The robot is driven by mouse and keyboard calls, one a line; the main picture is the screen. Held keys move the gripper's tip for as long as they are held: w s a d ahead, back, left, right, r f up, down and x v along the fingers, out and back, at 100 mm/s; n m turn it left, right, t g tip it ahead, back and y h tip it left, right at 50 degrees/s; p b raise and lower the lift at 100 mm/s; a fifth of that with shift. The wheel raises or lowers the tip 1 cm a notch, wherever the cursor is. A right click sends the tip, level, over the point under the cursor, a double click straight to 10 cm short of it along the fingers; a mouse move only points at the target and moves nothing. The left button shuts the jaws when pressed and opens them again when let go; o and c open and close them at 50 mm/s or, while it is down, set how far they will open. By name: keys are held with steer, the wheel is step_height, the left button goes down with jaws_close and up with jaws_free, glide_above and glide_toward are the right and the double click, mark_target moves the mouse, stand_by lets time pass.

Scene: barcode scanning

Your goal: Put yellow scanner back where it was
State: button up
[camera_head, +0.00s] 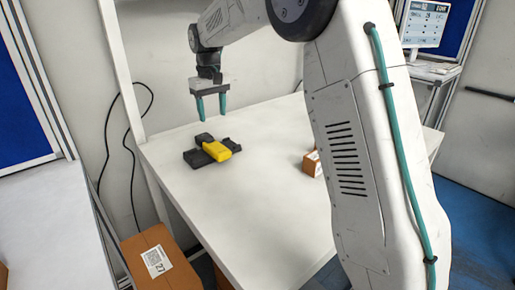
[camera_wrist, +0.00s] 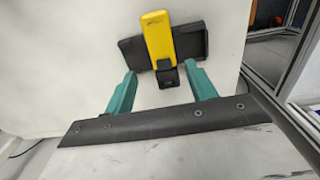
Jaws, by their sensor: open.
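The yellow scanner (camera_head: 216,151) lies on a black stand (camera_head: 196,160) on the white table. In the wrist view the yellow scanner (camera_wrist: 157,38) lies across the middle of the black stand (camera_wrist: 188,42), with a black part at its lower end. My gripper (camera_head: 209,118) is open and empty, with its teal fingers pointing down above the table, apart from the scanner. In the wrist view the fingertips of my gripper (camera_wrist: 160,80) are spread on either side of the scanner's black lower end.
The white table (camera_head: 240,200) is mostly clear. A small brown box (camera_head: 312,163) stands on it to the right, partly hidden by my arm. A labelled cardboard box (camera_head: 158,262) stands lower, left of the table. Black cables hang on the wall behind. A monitor (camera_head: 424,22) is at the back right.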

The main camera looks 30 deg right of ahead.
steer(key=s+d+r+m, duration=0.1)
steer(key=s+r, duration=0.3)
steer(key=s, duration=0.8)
steer(key=s+d+r, duration=0.1)
steer(key=s+r, duration=0.2)
steer(key=s, duration=0.8)
steer(key=s+f, duration=0.4)
steer(key=s, duration=0.7)
steer(key=s+f+m+t, duration=0.1)
steer(key=s+f, duration=0.2)
steer(key=s, duration=0.7)
steer(key=shift+s+d+f, duration=0.3)
steer(key=shift+s+f, duration=0.05)
